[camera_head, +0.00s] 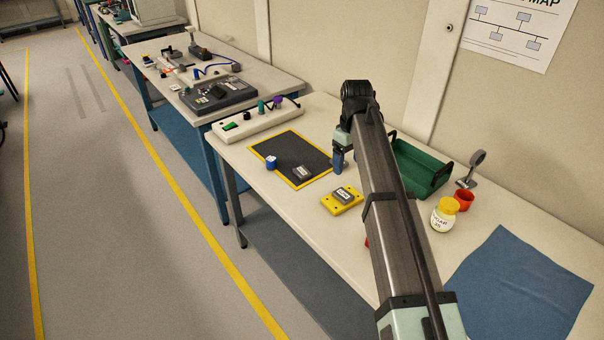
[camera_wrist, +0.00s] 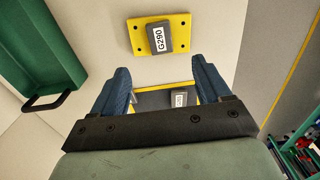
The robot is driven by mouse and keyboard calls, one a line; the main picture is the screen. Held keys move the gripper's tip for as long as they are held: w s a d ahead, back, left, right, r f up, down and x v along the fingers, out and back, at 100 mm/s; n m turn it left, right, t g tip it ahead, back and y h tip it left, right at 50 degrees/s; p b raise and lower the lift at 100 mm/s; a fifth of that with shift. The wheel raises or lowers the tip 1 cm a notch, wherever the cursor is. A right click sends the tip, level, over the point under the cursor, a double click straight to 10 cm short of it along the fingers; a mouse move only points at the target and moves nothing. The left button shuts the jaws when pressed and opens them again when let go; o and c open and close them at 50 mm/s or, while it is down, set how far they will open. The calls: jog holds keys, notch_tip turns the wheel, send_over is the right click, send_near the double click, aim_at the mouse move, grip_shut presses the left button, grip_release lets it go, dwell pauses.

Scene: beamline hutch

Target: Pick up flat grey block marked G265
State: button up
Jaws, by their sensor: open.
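A flat grey block (camera_head: 303,172) with a white label lies on the black mat with the yellow border (camera_head: 290,146). It shows partly between my fingers in the wrist view (camera_wrist: 180,98), and its label is too small to read for certain. A second grey block marked G290 (camera_wrist: 161,38) sits on a yellow plate with holes (camera_wrist: 138,41); in the head view this block (camera_head: 343,194) is in front of the mat. My gripper (camera_head: 339,170) is open and empty, pointing down above the table, right of the mat. Its blue fingers (camera_wrist: 159,70) are apart.
A blue labelled cylinder (camera_head: 271,162) stands on the mat. A green tray (camera_head: 418,170) is right of my gripper. A yellow-lidded jar (camera_head: 444,214), red cup (camera_head: 463,199) and blue cloth (camera_head: 520,288) are at right. A white panel with knobs (camera_head: 255,122) lies behind the mat.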

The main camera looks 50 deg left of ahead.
jog(key=m, duration=0.1)
send_over(303, 172)
jog(key=f, duration=0.8)
jog(key=shift+w+d+f, duration=0.2)
jog(key=shift+d+f, duration=0.05)
jog(key=shift+d, duration=0.1)
jog(key=shift+s+a+f, duration=0.1)
jog(key=shift+a+f, duration=0.1)
jog(key=shift+f, duration=1.15)
jog(key=shift+s+a+f, duration=0.1)
jog(key=shift+a+f, duration=0.05)
jog(key=shift+f, duration=1.15)
jog(key=shift+c, duration=0.4)
jog(key=c, duration=1.1)
